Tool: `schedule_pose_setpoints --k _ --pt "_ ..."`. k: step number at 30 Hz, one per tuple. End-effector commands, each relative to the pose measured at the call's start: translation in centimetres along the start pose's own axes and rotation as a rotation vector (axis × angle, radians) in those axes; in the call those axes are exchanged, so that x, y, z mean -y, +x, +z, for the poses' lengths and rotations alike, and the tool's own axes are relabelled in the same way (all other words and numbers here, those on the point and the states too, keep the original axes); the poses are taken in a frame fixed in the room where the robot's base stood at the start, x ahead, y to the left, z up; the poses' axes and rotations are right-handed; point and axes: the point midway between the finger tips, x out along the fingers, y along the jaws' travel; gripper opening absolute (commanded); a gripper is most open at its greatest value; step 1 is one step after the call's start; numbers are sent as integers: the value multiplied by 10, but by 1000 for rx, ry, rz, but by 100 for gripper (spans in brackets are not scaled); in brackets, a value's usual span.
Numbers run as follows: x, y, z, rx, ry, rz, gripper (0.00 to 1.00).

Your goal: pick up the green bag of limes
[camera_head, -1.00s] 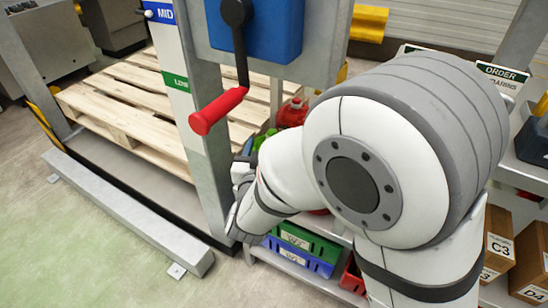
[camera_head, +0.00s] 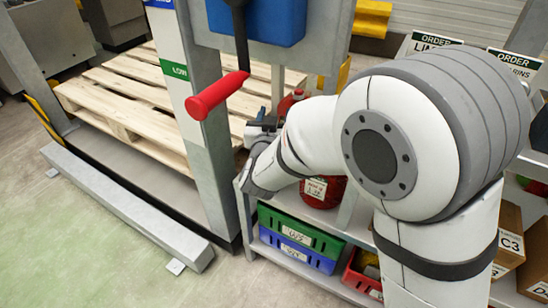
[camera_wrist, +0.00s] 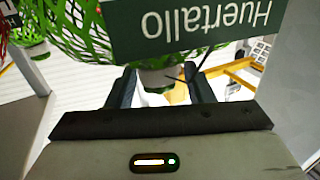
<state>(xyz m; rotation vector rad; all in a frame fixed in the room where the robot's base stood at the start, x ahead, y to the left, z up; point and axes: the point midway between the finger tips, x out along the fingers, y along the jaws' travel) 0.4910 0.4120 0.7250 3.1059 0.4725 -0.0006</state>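The green net bag of limes (camera_wrist: 75,35) fills the top left of the wrist view. Its dark green label (camera_wrist: 195,28) reads "Huertallo" upside down. A pale greenish neck or clip (camera_wrist: 160,78) of the bag hangs below the label, between the two dark fingers of my gripper (camera_wrist: 160,85). The fingers stand apart with the neck between them; I see no clear grip on it. In the head view my gripper (camera_head: 262,132) is beside the grey post, and the green bag is hidden there.
A red crank handle (camera_head: 217,97) sticks out just above my gripper. The grey post (camera_head: 205,140) stands close on its left. A wooden pallet (camera_head: 130,105) lies behind the post.

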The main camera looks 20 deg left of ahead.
Motion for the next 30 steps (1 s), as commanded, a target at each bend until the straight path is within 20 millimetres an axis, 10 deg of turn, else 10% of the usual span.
schedule_pose_setpoints --k 17,30 --pt "1 -1 0 0 0 -1 0" --pt "2 -1 -1 -3 1 -2 0"
